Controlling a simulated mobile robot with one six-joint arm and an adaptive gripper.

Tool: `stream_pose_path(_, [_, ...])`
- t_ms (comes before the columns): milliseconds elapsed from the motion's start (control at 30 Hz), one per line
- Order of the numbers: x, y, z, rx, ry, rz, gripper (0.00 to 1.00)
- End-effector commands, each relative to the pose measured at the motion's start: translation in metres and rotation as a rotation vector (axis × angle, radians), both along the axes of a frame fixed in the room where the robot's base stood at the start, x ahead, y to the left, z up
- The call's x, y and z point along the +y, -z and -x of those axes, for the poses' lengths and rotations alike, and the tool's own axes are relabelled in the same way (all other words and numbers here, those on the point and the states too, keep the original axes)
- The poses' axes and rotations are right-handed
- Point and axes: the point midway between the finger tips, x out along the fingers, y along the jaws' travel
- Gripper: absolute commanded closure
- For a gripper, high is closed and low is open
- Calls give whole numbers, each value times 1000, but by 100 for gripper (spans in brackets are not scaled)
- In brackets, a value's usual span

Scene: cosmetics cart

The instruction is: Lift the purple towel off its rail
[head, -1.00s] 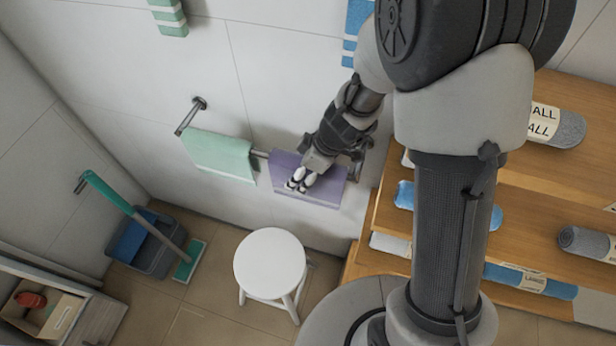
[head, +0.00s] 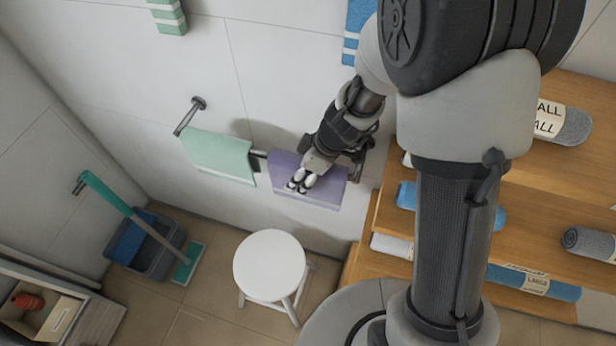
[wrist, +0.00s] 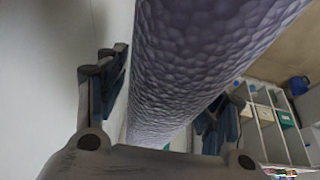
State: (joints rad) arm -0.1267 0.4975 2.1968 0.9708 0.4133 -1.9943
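The purple towel (head: 318,192) hangs folded over the right part of the wall rail (head: 258,153). My gripper (head: 301,181) is at the towel, over its front and upper part in the head view. In the wrist view the textured purple towel (wrist: 185,70) runs between my two fingers, one on each side. The fingers stand wide apart, with a narrow gap showing beside the left finger. The towel still rests on the rail, and its back side is hidden in the head view.
A mint-green towel (head: 222,157) hangs on the rail to the left. A white stool (head: 270,265) stands below. A wooden shelf (head: 560,175) with rolled towels is at the right. A mop and bucket (head: 146,245) stand at the left.

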Motion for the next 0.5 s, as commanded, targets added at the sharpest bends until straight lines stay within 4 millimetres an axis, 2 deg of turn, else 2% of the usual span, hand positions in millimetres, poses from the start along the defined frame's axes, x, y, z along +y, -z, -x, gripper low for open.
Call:
stream_pose_path(67, [0,0,0,0,0,0,46])
stream_pose_path(500, [0,0,0,0,0,0,75])
